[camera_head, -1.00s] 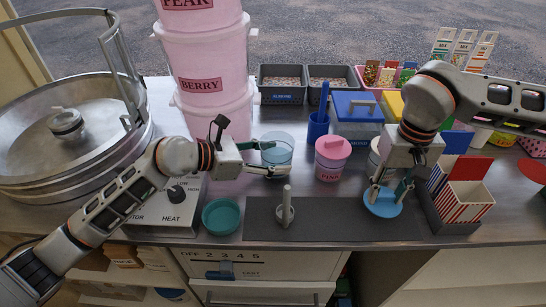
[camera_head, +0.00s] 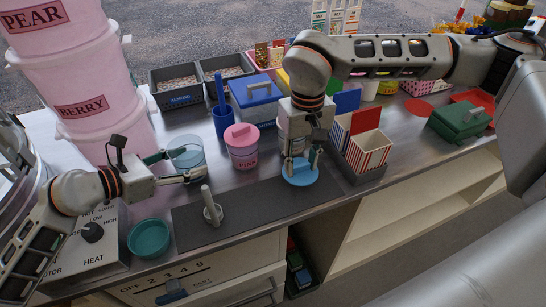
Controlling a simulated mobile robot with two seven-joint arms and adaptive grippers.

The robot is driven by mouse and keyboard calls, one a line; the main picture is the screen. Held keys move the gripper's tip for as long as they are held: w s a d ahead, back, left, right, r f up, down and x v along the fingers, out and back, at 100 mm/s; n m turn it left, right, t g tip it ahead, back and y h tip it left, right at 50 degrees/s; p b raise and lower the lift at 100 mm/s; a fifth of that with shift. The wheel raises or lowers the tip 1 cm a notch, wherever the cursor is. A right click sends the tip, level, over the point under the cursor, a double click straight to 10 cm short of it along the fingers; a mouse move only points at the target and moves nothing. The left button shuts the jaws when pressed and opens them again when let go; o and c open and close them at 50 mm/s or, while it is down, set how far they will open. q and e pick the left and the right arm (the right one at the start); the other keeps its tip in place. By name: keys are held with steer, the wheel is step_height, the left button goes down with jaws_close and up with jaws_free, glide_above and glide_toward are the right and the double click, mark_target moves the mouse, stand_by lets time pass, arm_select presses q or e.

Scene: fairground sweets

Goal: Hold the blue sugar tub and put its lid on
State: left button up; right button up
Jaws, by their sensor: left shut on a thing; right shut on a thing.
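The blue sugar tub (camera_head: 187,151) is a see-through light blue cup standing upright on the counter at the left, its top uncovered. My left gripper (camera_head: 180,167) is shut on its side, with fingers around the lower wall. The blue lid (camera_head: 300,174) is a round disc to the right of the tub, at the far edge of the dark mat. My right gripper (camera_head: 302,160) points down and is shut on the lid from above. Whether the lid touches the surface I cannot tell. The lid and tub are well apart.
A grey upright post (camera_head: 211,207) rises from the dark mat (camera_head: 250,205). A teal bowl (camera_head: 149,238) sits in front. Striped boxes (camera_head: 366,150) stand close right of the lid.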

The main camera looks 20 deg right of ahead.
steer(key=w+a+r+m, duration=0.5)
steer(key=a+r+m, duration=0.1)
steer(key=a+r, duration=0.45)
steer(key=w+a+r+n, duration=0.2)
steer(key=w+a, duration=0.2)
steer(key=a, duration=0.3)
steer(key=w+a+r+n, duration=0.1)
steer(key=w+a, duration=0.3)
steer(key=a, duration=0.3)
step_height(320, 180, down, 6)
steer(key=shift+s, duration=0.2)
steer(key=shift+f, duration=0.15)
stand_by(0.7)
steer(key=o, duration=1)
steer(key=o, duration=0.5)
